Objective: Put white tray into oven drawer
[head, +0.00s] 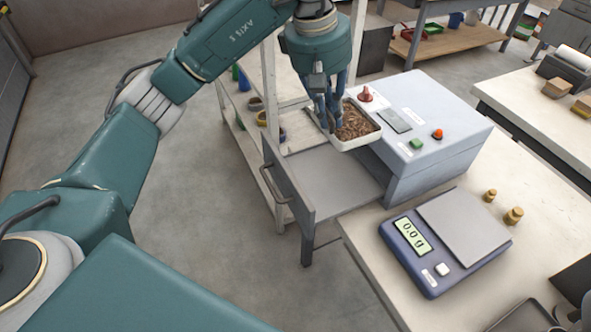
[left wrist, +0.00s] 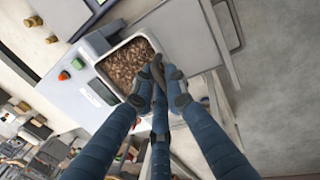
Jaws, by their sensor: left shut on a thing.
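The white tray (head: 361,142) is filled with brown pellets. My left gripper (head: 331,122) is shut on its left rim and holds it above the back part of the open drawer, close to the oven's front. The left wrist view shows the fingers (left wrist: 160,78) closed at the edge of the tray (left wrist: 109,59). The oven (head: 436,115) is a light blue-grey box with a red knob and green and orange buttons. Its drawer (head: 335,182) is pulled out to the left and looks empty. My right gripper is not seen.
A scale (head: 420,262) reading 0.0 g stands on the bench in front of the oven, with two brass weights (head: 513,216) beside it. A pale post (head: 269,80) and a shelf with small containers stand behind the drawer. Floor left of the drawer is clear.

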